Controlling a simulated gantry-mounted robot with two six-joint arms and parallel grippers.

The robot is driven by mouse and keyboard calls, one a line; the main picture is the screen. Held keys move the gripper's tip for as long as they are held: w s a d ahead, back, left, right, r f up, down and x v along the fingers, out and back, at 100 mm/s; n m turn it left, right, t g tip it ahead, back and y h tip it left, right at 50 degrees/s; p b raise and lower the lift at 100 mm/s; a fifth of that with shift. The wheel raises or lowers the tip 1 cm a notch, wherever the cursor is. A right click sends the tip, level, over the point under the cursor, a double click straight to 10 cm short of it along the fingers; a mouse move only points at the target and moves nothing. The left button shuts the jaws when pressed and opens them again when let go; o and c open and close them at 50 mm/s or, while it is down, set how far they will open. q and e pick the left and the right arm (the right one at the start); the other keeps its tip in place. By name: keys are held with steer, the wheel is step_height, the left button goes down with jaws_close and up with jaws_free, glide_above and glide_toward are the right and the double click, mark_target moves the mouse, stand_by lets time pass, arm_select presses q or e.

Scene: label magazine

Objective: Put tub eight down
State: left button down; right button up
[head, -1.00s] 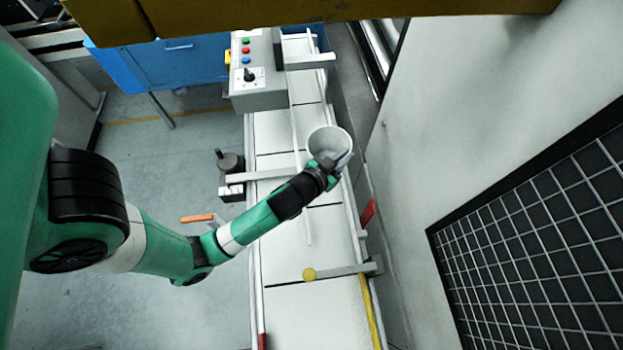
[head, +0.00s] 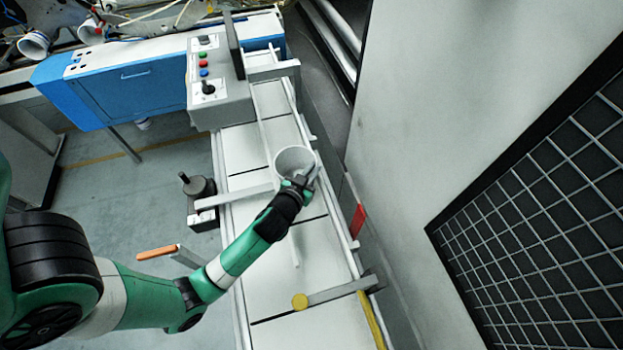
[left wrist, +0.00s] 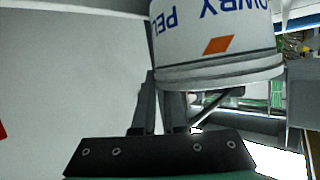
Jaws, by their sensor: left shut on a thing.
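A white tub (head: 295,161) is over the white conveyor in the head view, its round open top facing the camera. My left gripper (head: 303,178) is shut on the tub at its near right side. In the left wrist view the tub (left wrist: 215,45) fills the upper right, with blue lettering upside down and an orange mark. The gripper fingers (left wrist: 160,105) reach up to its rim end. I cannot tell whether the tub touches the conveyor (head: 290,250). My right gripper is not in view.
A grey control box (head: 218,90) with buttons stands at the conveyor's far left. A rail arm with a yellow knob (head: 300,301) crosses the near belt. A wall with a black mesh panel (head: 540,220) is at right.

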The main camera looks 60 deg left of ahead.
arm_select(q)
step_height(320, 180, down, 4)
steer(key=shift+r+b, duration=0.15)
steer(key=shift+b, duration=0.6)
steer(key=shift+r, duration=0.1)
steer(key=c, duration=0.9)
jaws_free()
steer(key=p+v, duration=0.1)
steer(key=v, duration=1.1)
